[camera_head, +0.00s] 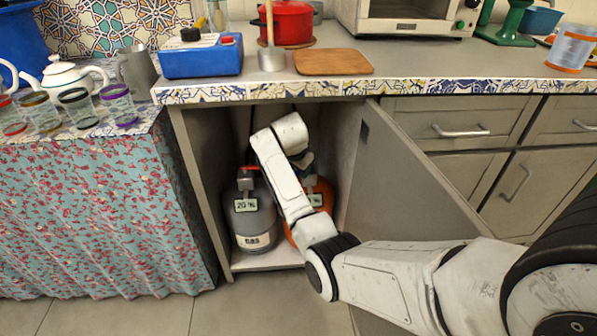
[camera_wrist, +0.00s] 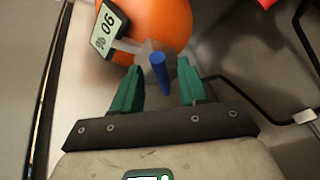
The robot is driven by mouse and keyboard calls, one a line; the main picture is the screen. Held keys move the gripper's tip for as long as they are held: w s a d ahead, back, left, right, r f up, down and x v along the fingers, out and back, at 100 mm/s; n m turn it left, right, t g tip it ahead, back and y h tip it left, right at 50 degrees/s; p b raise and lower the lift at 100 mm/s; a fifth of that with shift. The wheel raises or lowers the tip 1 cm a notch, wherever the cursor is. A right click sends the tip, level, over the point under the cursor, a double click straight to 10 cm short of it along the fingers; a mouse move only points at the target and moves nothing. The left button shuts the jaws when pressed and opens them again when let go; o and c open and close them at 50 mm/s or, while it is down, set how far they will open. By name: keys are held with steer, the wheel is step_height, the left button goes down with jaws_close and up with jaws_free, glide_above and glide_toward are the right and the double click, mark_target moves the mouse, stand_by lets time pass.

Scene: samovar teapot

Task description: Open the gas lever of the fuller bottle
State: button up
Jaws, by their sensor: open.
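The orange gas bottle (camera_head: 322,190) stands in the open cabinet, mostly hidden behind my arm in the head view. In the wrist view the orange bottle (camera_wrist: 165,22) carries a tag (camera_wrist: 108,30) that seems to read 90 %. Its blue lever (camera_wrist: 160,74) sticks out from a grey valve (camera_wrist: 148,52). The grey gas bottle (camera_head: 254,215) to its left has a 20 % tag and a red lever (camera_head: 248,169). My gripper (camera_wrist: 160,66) is open, its green fingers on either side of the blue lever; I cannot tell whether they touch it.
The cabinet door (camera_head: 410,165) stands open to the right of my arm. The countertop (camera_head: 430,68) is above, and the cabinet's left wall (camera_head: 197,180) is beside the grey bottle. A black hose (camera_wrist: 235,85) runs to the right of my gripper.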

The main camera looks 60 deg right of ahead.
steer(key=shift+c, duration=0.3)
jaws_close()
stand_by(0.5)
